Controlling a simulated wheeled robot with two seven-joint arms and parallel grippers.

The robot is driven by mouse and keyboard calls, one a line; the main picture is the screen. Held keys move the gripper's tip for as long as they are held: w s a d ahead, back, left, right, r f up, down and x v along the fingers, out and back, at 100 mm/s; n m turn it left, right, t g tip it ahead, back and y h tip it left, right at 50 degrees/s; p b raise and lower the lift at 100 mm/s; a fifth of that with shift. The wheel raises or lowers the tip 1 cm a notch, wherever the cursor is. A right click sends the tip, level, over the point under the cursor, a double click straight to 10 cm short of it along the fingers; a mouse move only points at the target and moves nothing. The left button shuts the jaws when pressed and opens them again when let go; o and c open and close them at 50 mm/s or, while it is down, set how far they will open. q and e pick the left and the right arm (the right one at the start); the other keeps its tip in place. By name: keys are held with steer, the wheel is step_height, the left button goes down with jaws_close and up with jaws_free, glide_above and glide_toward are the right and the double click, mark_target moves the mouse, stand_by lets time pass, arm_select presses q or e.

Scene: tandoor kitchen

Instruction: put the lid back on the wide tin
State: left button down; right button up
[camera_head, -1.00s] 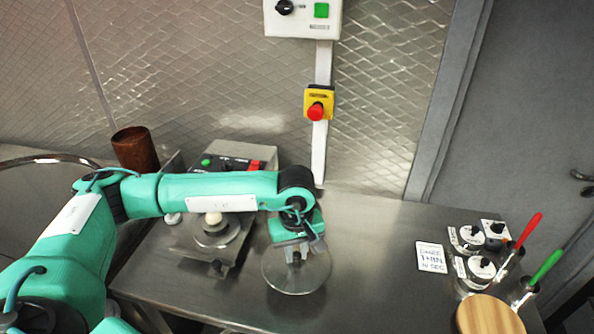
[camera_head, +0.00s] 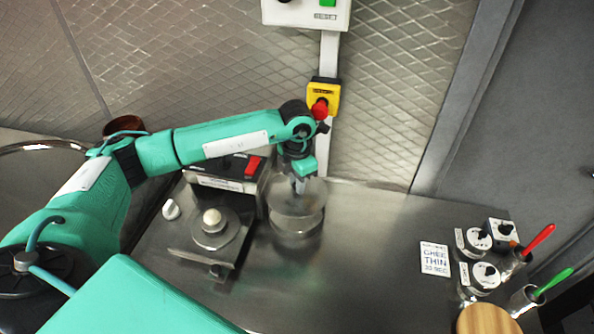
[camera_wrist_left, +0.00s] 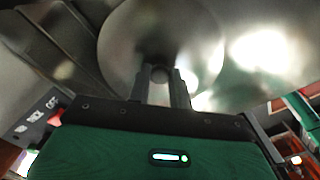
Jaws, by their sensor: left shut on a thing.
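My left gripper (camera_head: 300,186) is shut on the knob of a round, shiny metal lid (camera_head: 312,194). The lid also shows as a wide disc in the left wrist view (camera_wrist_left: 125,45), with the gripper fingers (camera_wrist_left: 161,76) closed at its centre. In the head view a rounded metal body, which looks like the wide tin (camera_head: 297,227), shows just below the lid. The lid and gripper hide most of it. I cannot tell whether the lid touches it. My right gripper is not in view.
A device with a white knob (camera_head: 212,217) stands left of the lid. A box with a red switch (camera_head: 253,166) is behind it. A red stop button (camera_head: 320,108) is on the wall. Small jars (camera_head: 485,275) and a card (camera_head: 435,258) are right. The middle right counter is clear.

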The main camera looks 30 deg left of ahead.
mark_target(297, 196)
arm_select(q)
steer(key=shift+w+a, duration=0.1)
steer(key=shift+w, duration=0.05)
steer(key=shift+f+b, duration=0.45)
steer(key=shift+f, duration=0.5)
step_height(297, 196, down, 3)
steer(key=shift+r+b, duration=0.15)
steer(key=shift+b, duration=0.45)
steer(key=shift+f+b, duration=0.75)
steer(key=shift+f, duration=0.05)
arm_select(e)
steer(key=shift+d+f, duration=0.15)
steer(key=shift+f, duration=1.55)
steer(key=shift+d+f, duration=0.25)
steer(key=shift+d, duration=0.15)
arm_select(q)
steer(key=shift+b, duration=0.5)
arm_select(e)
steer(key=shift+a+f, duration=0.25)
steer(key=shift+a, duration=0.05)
arm_select(q)
steer(key=shift+f+b, duration=0.15)
steer(key=shift+b, duration=0.2)
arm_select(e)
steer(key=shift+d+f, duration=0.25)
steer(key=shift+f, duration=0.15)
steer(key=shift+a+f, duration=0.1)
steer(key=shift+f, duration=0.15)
